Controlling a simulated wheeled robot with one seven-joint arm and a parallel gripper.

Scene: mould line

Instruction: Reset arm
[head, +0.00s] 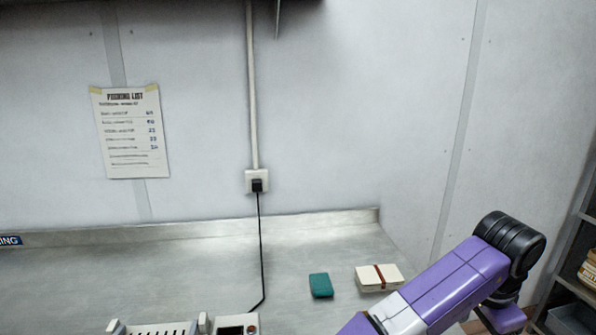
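My arm shows in the head view at the lower right as a purple and white link with a black joint. It reaches in over the right part of the metal worktop (190,262). My gripper is outside the picture, so whether it is open or shut, or holds anything, is hidden.
A teal block (321,285) and a cream stack with a red band (378,278) lie near my arm. A device (237,325) with a black cable to the wall socket (257,181) and a slotted rack (155,328) stand at the front. Shelves (577,270) stand far right.

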